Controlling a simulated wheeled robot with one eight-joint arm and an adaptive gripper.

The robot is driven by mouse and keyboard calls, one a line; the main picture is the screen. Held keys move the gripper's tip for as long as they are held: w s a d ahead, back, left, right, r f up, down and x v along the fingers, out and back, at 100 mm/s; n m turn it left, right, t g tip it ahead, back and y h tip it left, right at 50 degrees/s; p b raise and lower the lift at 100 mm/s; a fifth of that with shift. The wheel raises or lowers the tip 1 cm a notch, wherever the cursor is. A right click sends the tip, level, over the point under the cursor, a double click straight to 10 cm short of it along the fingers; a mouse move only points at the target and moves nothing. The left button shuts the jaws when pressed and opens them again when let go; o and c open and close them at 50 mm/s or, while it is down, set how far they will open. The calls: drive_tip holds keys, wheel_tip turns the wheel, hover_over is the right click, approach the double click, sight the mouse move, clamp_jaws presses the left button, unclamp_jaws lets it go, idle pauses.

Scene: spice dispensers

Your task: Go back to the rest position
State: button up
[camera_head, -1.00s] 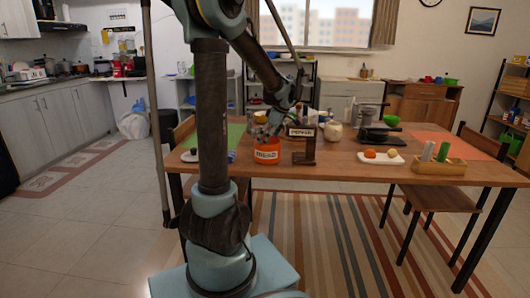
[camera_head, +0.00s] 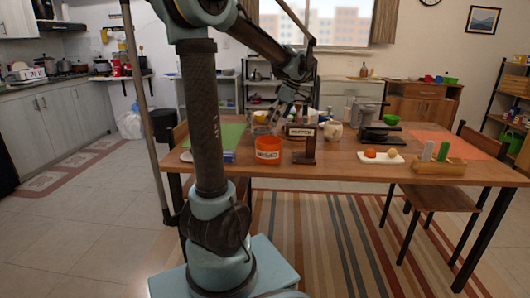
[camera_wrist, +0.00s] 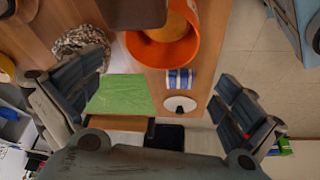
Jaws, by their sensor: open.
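My gripper (camera_head: 277,115) is above the wooden table, behind and above the orange container (camera_head: 268,143), and apart from it. In the wrist view its fingers (camera_wrist: 160,105) are spread wide with nothing between them. The orange container (camera_wrist: 165,55) also shows there, near the top, with yellowish contents. A brown spice dispenser (camera_head: 305,155) with a white label stands upright on the table, right of the container. The lettering is too small to read.
The table (camera_head: 340,172) also holds a white tray (camera_head: 368,161) with two small round items, a wooden caddy (camera_head: 440,166), a dark appliance (camera_head: 375,135) and a light jar (camera_head: 333,131). A green mat (camera_head: 228,137) lies at left.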

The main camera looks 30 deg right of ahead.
drive_tip(key=shift+s+d+r, duration=0.15)
drive_tip(key=shift+s+r, duration=0.05)
drive_tip(key=shift+r, duration=0.5)
drive_tip(key=s+a+f+m+g+h, duration=0.1)
drive_tip(key=a+f+m, duration=0.1)
drive_tip(key=a, duration=1.1)
drive_tip(key=a+f+m+g, duration=0.1)
drive_tip(key=a+f, duration=0.2)
drive_tip(key=a, duration=0.9)
drive_tip(key=s+a+f+m+h, duration=0.1)
drive_tip(key=s+a+f+m, duration=0.2)
drive_tip(key=s+a+f, duration=1)
drive_tip(key=shift+s+a+f+m+h, duration=0.25)
drive_tip(key=shift+a+f+m, duration=0.2)
drive_tip(key=shift+a, duration=0.3)
